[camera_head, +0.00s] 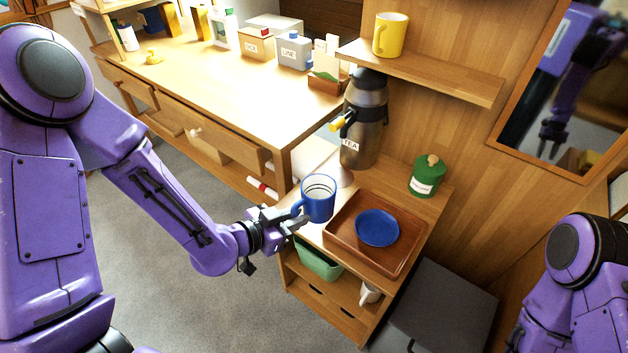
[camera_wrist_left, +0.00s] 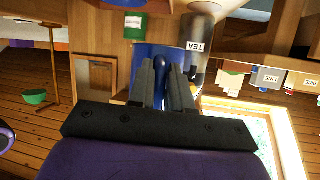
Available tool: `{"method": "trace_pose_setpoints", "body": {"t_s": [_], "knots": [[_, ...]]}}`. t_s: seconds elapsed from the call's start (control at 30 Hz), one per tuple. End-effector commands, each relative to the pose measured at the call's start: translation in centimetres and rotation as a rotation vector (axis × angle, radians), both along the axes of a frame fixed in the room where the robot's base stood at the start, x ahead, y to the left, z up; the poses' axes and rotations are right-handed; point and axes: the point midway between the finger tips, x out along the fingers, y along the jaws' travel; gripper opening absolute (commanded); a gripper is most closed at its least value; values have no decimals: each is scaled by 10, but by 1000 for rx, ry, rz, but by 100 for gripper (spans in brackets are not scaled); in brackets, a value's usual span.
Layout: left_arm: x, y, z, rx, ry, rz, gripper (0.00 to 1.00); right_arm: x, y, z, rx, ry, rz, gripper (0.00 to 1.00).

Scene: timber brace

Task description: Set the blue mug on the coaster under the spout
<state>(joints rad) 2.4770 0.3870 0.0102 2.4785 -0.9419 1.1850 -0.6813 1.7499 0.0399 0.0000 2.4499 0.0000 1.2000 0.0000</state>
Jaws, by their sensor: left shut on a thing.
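The blue mug (camera_head: 319,200) is upright at the left front of the small wooden cabinet. My left gripper (camera_head: 296,222) is shut on its handle side; I cannot tell whether the mug touches the cabinet top. In the left wrist view the mug (camera_wrist_left: 147,62) shows behind the gripper fingers (camera_wrist_left: 167,83). The tea dispenser (camera_head: 361,128) stands behind the mug, its yellow spout (camera_head: 338,124) pointing left. A small pale round piece (camera_head: 345,178), perhaps the coaster, lies below the spout, partly hidden by the mug.
A brown tray (camera_head: 345,252) with a blue bowl (camera_head: 377,228) sits right of the mug. A green canister (camera_head: 428,176) stands behind the tray. A shelf (camera_head: 430,73) with a yellow mug (camera_head: 390,35) overhangs at the back. A long counter (camera_head: 215,85) with an open drawer is left.

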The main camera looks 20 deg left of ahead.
Motion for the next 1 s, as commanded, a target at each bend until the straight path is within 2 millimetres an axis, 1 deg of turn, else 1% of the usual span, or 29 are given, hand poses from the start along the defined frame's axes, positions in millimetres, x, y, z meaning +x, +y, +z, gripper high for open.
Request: {"method": "trace_pose_setpoints", "body": {"t_s": [0.1, 0.17, 0.27, 0.4, 0.5, 0.57, 0.7, 1.0], "knots": [[-3, 0, 2, 5, -5, -2, 0, 0, 0, 1, 0, 0, 0, 43], [0, 5, 3, 15, -16, 29, 0, 0, 0, 1, 0, 0, 0, 43], [12, 19, 6, 26, -25, 154, 0, 0, 0, 1, 0, 0, 0, 43], [26, 34, 18, 30, -24, 368, 0, 0, 0, 4, 0, 0, 0, 43], [29, 38, 26, 24, -12, 480, 0, 0, 0, 7, 0, 0, 0, 43], [29, 37, 29, 16, -3, 522, 0, 0, 0, 8, 0, 0, 0, 43], [30, 26, 36, 2, -2, 522, 0, 0, 0, 9, 0, 0, 0, 43], [30, 27, 35, 1, -3, 523, 0, 0, 0, 9, 0, 0, 0, 43]]}}
